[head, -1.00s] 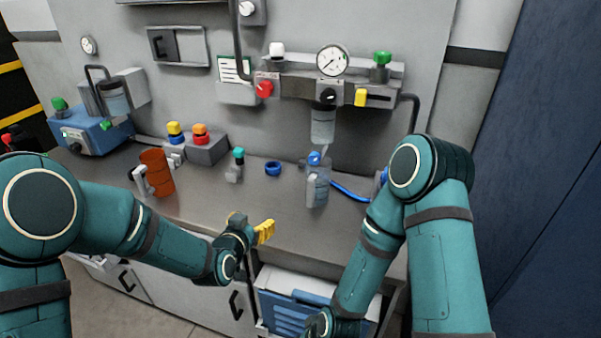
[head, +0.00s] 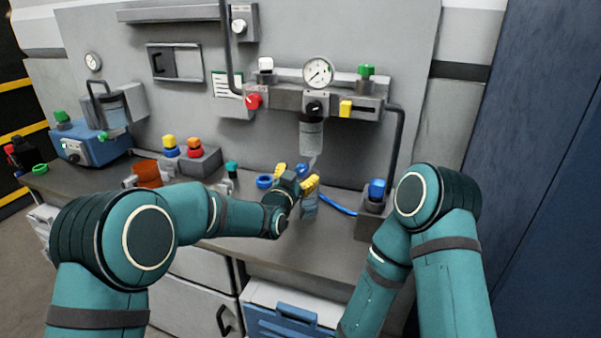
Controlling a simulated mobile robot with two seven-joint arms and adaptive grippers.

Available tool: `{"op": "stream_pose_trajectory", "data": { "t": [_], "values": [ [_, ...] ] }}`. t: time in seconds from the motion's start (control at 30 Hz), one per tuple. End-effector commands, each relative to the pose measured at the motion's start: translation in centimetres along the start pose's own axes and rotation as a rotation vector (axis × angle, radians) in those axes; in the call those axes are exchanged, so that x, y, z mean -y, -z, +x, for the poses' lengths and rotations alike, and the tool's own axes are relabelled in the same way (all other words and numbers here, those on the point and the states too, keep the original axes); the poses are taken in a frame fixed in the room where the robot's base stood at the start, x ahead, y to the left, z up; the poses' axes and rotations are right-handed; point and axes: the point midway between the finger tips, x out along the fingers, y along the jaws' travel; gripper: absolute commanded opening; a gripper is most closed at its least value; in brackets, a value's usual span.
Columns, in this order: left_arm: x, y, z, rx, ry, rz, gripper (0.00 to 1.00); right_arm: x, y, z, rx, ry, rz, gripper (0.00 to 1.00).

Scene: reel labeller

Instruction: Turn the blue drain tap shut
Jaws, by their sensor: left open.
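The clear filter bowl (head: 311,136) hangs under the regulator below the round gauge. The blue drain tap beneath it is largely hidden behind my left gripper (head: 296,178). That gripper is open, its two yellow fingers apart, just below the bowl and in front of the tap's place. I cannot tell whether the fingers touch the tap. A clear container (head: 310,206) stands on the bench below, partly covered by a finger. My right gripper is out of the picture; only its arm shows.
A blue ring (head: 264,181) lies left of my left gripper. A blue knob (head: 377,189) sits on a grey box to the right, near a blue hose (head: 338,208). An orange cup (head: 147,174) and coloured buttons (head: 182,147) stand further left.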

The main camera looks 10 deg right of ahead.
Motion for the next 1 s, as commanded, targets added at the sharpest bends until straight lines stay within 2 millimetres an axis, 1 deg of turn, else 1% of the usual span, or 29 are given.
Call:
{"op": "stream_pose_trajectory", "data": {
  "t": [0.03, 0.1, 0.23, 0.4, 0.63, 0.67, 0.7, 0.77, 0.8, 0.83, 1.0],
  "values": [
    [0.0, -0.1, 0.7, -0.001, 0.0, 0.0, 0.65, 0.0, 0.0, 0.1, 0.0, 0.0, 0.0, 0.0],
    [0.0, -0.1, 1.4, -0.001, 0.0, 0.0, 0.65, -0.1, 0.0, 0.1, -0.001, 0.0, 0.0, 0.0],
    [0.0, -0.1, 2.3, 0.0, 0.0, 0.0, 0.65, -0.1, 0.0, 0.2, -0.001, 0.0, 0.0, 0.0],
    [0.0, 0.0, 2.7, 0.0, 0.0, 0.0, 0.65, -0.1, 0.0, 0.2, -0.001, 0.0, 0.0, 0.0],
    [0.0, 0.0, 2.7, 0.0, 0.0, 0.0, 0.65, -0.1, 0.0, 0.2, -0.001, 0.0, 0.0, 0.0],
    [0.0, 0.0, 2.7, 0.0, 0.0, 0.0, 0.59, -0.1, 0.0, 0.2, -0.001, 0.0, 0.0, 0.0],
    [0.0, 0.0, 2.7, 0.0, 0.0, 0.0, 0.46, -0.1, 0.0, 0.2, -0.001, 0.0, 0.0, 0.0],
    [0.0, 0.0, 2.7, 0.0, 0.0, 0.0, 0.24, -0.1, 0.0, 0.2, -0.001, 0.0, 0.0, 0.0],
    [0.0, 0.0, 2.7, 0.0, 0.0, 0.0, 0.1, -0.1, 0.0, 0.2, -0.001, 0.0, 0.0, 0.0],
    [0.0, 0.0, 2.7, 0.0, 0.0, 0.0, 0.0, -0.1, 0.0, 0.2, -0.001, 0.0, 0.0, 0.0],
    [0.0, 0.0, 2.7, 0.0, 0.0, -0.002, 0.0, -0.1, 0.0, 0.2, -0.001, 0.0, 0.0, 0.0]
  ]
}}
